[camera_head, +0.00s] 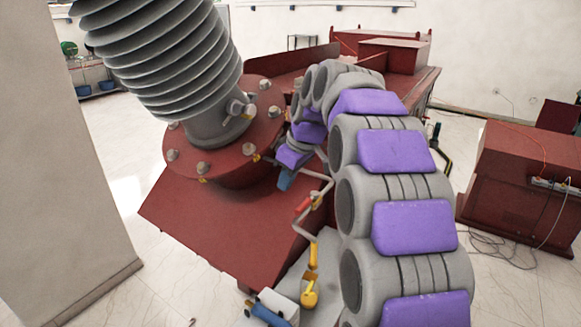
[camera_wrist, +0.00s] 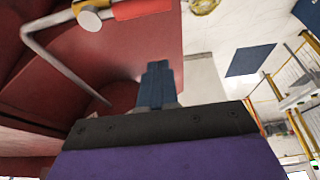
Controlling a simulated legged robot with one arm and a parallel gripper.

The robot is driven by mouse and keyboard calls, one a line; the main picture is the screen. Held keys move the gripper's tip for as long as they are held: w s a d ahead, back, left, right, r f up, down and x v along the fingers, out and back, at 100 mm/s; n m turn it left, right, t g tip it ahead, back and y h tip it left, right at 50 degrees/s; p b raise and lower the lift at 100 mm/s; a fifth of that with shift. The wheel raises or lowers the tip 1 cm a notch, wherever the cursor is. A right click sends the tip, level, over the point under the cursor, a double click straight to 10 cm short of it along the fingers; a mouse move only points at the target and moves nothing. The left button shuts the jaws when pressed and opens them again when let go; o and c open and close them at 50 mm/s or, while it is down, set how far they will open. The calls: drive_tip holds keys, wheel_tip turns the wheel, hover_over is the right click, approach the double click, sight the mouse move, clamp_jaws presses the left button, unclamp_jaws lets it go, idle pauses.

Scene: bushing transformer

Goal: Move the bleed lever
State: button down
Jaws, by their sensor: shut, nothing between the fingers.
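A red lever (camera_head: 303,206) sits on a bent grey pipe (camera_head: 325,190) beside the dark red transformer body, and is probably the bleed lever. In the wrist view the red lever (camera_wrist: 140,9) is at the top, with a pale round fitting (camera_wrist: 90,19) at its left end. My gripper (camera_head: 286,181) is at the upper left of the lever in the head view, close to the flange. In the wrist view my gripper's blue fingers (camera_wrist: 158,70) are together and empty, below the lever in the picture and apart from it.
A large ribbed grey bushing (camera_head: 165,55) stands on a bolted red flange (camera_head: 185,160). A yellow handle (camera_head: 313,255) and a yellow fitting (camera_head: 309,292) are below the lever. A beige pillar (camera_head: 60,180) is at left. A red cabinet (camera_head: 525,185) stands at right.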

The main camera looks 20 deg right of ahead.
sight(302, 205)
drive_tip(key=f, duration=0.1)
drive_tip(key=s+d+f, duration=0.2)
drive_tip(key=shift+s+f+p, duration=0.1)
drive_tip(key=shift+f+p, duration=0.25)
drive_tip(key=shift+s+a, duration=0.1)
idle(0.3)
drive_tip(key=b, duration=0.1)
drive_tip(key=n+b, duration=0.1)
drive_tip(key=shift+s+d+f+n+b, duration=0.2)
drive_tip(key=shift+s+d+n+b, duration=0.1)
drive_tip(key=shift+s, duration=0.1)
drive_tip(key=shift+s+d+r, duration=0.2)
drive_tip(key=shift+s, duration=0.05)
